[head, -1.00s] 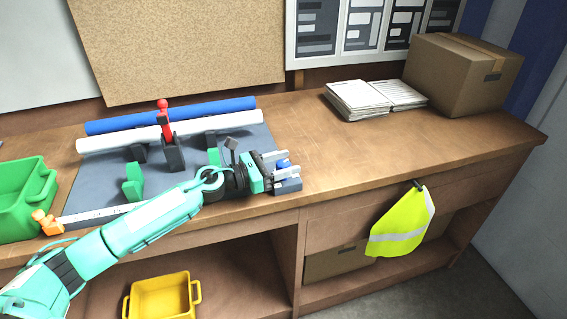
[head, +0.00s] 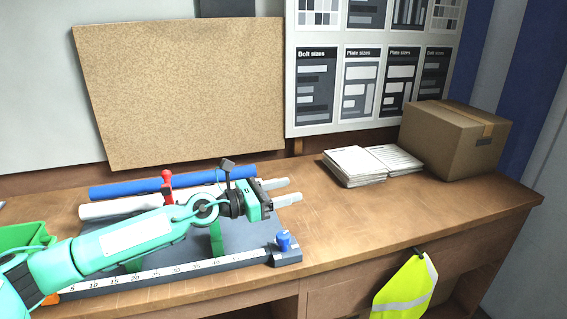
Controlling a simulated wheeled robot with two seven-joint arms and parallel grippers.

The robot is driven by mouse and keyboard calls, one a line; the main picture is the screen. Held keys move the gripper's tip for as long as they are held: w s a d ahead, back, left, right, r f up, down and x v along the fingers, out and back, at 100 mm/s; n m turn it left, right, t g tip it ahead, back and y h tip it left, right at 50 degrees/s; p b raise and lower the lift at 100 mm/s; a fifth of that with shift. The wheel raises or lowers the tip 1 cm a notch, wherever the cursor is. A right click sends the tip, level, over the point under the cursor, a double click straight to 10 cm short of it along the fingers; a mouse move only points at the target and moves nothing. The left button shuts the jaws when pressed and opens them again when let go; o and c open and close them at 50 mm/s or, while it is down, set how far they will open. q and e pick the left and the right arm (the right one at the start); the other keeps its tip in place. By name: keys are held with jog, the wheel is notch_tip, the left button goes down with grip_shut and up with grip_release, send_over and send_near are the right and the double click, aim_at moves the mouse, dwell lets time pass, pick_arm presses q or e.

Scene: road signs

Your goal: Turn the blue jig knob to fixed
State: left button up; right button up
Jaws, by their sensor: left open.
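The blue jig knob (head: 284,240) stands on a dark grey block at the right end of the jig's white ruler rail (head: 165,274). My left gripper (head: 293,190) is open and empty. It points right and shows above and behind the knob in the picture, apart from it. The knob is in plain view, but I cannot read any marking for its setting. My right gripper is not in view.
A blue tube (head: 125,188) and a white tube (head: 110,209) lie across the jig, with a red-handled clamp (head: 166,182) by them. A green bin (head: 25,237) is at left. Papers (head: 370,165) and a cardboard box (head: 455,140) stand at right. The bench between is clear.

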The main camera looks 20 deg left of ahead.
pick_arm(q)
notch_tip(320, 180, up, 6)
jog(key=p, duration=0.1)
jog(key=shift+r+p, duration=0.15)
jog(key=shift+p, duration=0.25)
jog(key=shift+o, duration=0.3)
